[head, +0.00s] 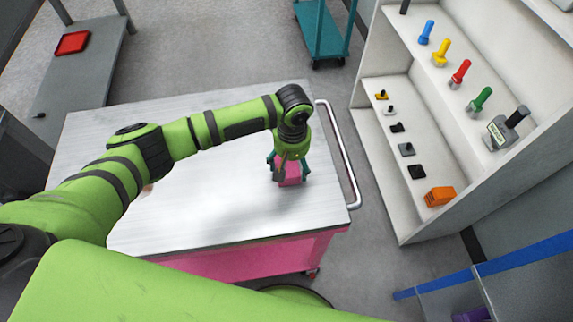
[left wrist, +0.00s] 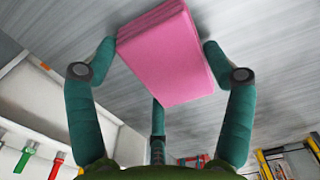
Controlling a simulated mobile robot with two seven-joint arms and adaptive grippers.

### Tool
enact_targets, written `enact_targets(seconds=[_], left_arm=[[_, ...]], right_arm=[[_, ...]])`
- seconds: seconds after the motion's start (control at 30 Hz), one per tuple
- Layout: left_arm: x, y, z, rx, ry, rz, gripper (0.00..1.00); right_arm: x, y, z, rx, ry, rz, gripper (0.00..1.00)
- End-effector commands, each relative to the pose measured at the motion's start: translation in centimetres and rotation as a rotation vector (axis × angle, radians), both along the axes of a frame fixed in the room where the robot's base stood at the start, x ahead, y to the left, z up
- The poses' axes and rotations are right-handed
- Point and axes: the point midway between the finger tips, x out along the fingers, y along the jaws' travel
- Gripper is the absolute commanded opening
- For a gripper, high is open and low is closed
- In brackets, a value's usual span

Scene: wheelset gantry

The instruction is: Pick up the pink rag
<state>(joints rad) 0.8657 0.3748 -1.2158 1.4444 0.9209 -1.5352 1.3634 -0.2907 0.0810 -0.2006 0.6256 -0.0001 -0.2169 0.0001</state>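The pink rag (head: 291,175) is a folded block at the right part of the metal cart top (head: 220,205). My left gripper (head: 288,168) is directly over it, pointing down, with its teal fingers around it. In the left wrist view the rag (left wrist: 172,55) sits between the fingertips of the left gripper (left wrist: 160,50), a fingertip close to each side and a third finger at its lower edge. Whether the fingers press on it or only surround it cannot be told. Whether the rag rests on the cart is also unclear. My right gripper is not in view.
The cart has a curved rail (head: 342,155) on its right side. A white shelf unit (head: 375,185) with several colored tools and an orange block (head: 439,196) stands right. A red tray (head: 72,43) lies on a grey table at upper left. Most of the cart top is clear.

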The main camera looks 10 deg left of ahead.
Motion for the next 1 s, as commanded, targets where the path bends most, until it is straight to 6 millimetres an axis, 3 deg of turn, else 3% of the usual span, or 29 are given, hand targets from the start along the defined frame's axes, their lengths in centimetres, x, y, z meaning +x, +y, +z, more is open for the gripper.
enact_targets(seconds=[0.2, 0.43, 0.57, 0.7, 1.0], left_arm=[[-0.1, 0.1, -0.1, 0.001, 0.003, 0.000, 0.54], [-0.1, 0.0, 0.2, 0.001, 0.003, 0.000, 0.54], [0.0, 0.0, 1.4, -0.001, 0.001, 0.000, 0.54], [0.1, 0.0, 3.7, -0.003, -0.003, -0.001, 0.54], [-3.6, -5.0, 7.4, -0.004, 0.000, -0.006, 0.54]], right_arm=[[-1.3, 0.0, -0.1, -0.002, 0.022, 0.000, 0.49], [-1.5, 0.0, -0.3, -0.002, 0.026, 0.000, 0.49], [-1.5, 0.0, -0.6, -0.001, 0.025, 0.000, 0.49], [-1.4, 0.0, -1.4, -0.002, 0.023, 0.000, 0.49], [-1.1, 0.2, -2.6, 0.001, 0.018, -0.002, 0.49]])
